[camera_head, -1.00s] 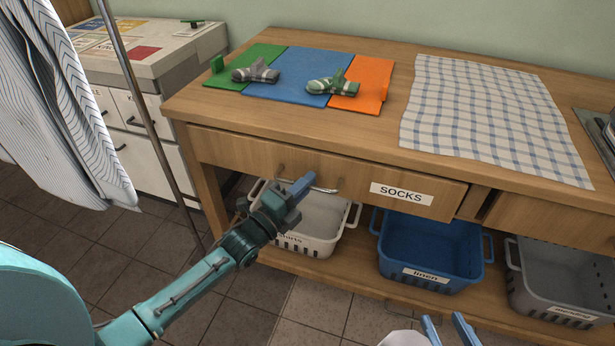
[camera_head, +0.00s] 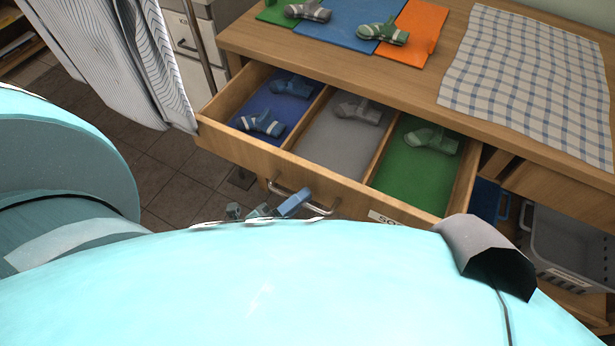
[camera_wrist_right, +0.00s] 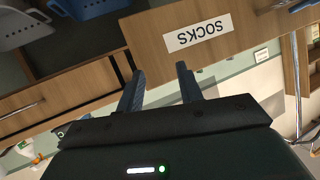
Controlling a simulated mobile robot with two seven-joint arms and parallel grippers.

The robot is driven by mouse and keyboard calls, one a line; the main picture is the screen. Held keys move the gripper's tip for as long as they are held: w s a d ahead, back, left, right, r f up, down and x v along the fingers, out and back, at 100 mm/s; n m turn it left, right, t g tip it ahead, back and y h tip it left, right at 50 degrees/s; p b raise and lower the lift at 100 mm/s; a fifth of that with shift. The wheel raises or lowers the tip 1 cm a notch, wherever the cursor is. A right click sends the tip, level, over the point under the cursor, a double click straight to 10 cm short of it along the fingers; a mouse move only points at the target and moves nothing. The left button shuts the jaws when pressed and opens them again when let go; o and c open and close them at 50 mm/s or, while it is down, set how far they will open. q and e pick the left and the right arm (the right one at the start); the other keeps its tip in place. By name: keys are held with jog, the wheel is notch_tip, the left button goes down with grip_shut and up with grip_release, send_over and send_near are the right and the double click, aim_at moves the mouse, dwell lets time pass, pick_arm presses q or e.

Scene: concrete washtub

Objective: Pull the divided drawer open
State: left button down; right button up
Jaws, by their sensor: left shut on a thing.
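The divided drawer (camera_head: 241,152) is pulled out of the wooden counter. It has a blue, a grey and a green compartment. Blue socks lie in the blue one, a grey sock (camera_head: 361,110) in the grey one and a green sock (camera_head: 430,140) in the green one. My left gripper (camera_head: 296,202) is shut on the metal bar handle (camera_head: 318,207) at the drawer front; my body hides most of that arm. In the right wrist view, my right gripper (camera_wrist_right: 160,85) is open and empty, its fingers apart below the SOCKS label (camera_wrist_right: 198,33) on the drawer front.
The counter top holds a checked cloth (camera_head: 528,85), coloured mats and two socks. A grey basket (camera_head: 570,250) stands on the lower shelf at the right. A striped cloth (camera_head: 120,55) hangs at the left. Tiled floor shows left of the drawer.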

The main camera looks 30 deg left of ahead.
pick_arm(q)
jog(key=shift+s, duration=0.75)
pick_arm(e)
jog(key=shift+s+a, duration=0.1)
jog(key=shift+s, duration=0.2)
pick_arm(q)
jog(key=c, duration=1.5)
grip_release()
jog(key=v, duration=1.3)
jog(key=shift+b, duration=0.35)
pick_arm(e)
jog(key=shift+d+r, duration=0.2)
jog(key=shift+s+f, duration=0.1)
jog(key=shift+f, duration=0.05)
